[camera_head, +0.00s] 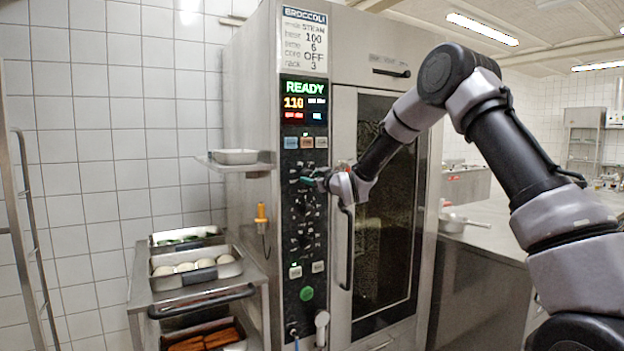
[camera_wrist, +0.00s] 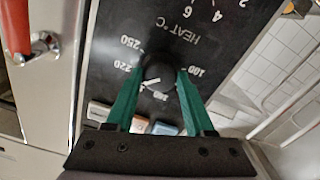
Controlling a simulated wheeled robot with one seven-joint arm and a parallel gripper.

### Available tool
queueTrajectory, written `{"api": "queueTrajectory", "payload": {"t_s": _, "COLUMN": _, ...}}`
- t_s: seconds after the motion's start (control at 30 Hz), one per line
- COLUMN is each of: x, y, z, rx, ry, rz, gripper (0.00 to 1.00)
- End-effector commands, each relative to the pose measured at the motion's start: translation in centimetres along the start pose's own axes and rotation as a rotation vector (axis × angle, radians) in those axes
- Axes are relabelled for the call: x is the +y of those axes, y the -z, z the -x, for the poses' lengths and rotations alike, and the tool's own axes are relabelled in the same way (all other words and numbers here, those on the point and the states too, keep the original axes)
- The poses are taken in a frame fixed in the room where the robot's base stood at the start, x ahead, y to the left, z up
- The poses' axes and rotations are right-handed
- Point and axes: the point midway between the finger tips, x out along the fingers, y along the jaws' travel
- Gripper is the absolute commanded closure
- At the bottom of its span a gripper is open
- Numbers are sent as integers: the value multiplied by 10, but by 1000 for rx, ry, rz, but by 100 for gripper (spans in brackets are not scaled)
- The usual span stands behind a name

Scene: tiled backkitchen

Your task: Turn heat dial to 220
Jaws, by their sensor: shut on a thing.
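The heat dial (camera_wrist: 158,70) is a round black knob under "HEAT °C" on the black panel in the wrist view, ringed by numbers including 100, 220 and 250. A white mark shows on its lower part; its exact reading is unclear. My gripper (camera_wrist: 160,73) has its green fingers on either side of the knob and is shut on it. In the head view my gripper (camera_head: 308,181) is at the upper part of the oven's control panel (camera_head: 291,248), and the dial is hidden there. The orange display (camera_head: 293,103) above reads 110 beside smaller text.
The oven door handle (camera_head: 346,245) stands close to the right of the panel. A card (camera_head: 304,42) above lists heat 100. A trolley with trays (camera_head: 196,262) stands to the left. A small shelf with a metal pan (camera_head: 235,157) juts out near the panel's left.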

Motion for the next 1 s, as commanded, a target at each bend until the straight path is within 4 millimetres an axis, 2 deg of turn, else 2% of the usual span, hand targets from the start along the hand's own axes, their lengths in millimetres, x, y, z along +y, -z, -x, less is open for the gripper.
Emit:
{"api": "queueTrajectory", "payload": {"t_s": 0.2, "x": 1, "y": -2, "z": 0, "rx": -3, "ry": -1, "rz": -161, "gripper": 100}}
{"api": "queueTrajectory", "payload": {"t_s": 0.43, "x": 0, "y": -2, "z": 0, "rx": -3, "ry": 0, "rz": -273, "gripper": 100}}
{"api": "queueTrajectory", "payload": {"t_s": 1.0, "x": 0, "y": -2, "z": 0, "rx": -4, "ry": 0, "rz": -332, "gripper": 100}}
